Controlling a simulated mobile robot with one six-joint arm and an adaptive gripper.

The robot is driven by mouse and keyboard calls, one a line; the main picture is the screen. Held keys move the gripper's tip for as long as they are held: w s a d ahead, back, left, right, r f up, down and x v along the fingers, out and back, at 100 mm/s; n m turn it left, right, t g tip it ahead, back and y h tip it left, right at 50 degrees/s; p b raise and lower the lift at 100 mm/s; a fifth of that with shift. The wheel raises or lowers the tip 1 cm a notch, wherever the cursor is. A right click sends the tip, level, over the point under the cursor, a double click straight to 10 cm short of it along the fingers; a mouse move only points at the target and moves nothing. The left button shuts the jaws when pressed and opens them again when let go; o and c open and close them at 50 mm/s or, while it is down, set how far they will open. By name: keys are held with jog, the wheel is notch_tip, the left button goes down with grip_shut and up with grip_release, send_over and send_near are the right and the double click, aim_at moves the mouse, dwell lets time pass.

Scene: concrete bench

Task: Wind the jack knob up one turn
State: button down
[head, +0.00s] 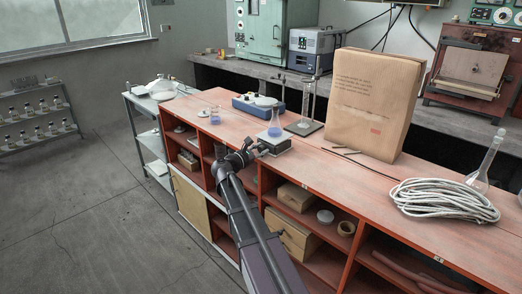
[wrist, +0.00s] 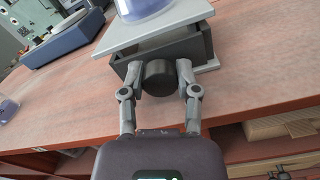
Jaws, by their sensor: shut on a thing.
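The lab jack (head: 271,146) stands near the front edge of the red-brown bench top, its plate raised on a dark frame. In the wrist view its grey top plate (wrist: 150,35) and black round knob (wrist: 159,77) show. My gripper (wrist: 159,80) is shut on the knob, one finger on each side. In the head view my gripper (head: 248,153) reaches the jack's front; the knob is hidden there. A conical flask with blue liquid (head: 275,125) stands upright on the jack's plate; only its base (wrist: 143,8) shows in the wrist view.
A blue hotplate-like device (head: 255,105) and a beaker of blue liquid (head: 215,116) stand left of the jack. A glass cylinder on a dark base (head: 307,108), a large paper sack (head: 366,104) and coiled rope (head: 444,200) are to the right. Open shelves (head: 325,258) lie below.

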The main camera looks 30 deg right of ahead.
jog(key=shift+w, duration=0.1)
jog(key=shift+c, duration=1.7)
grip_release()
jog(key=shift+a, duration=0.1)
jog(key=v, duration=1.1)
jog(key=shift+s+a, duration=0.2)
jog(key=shift+a, duration=0.15)
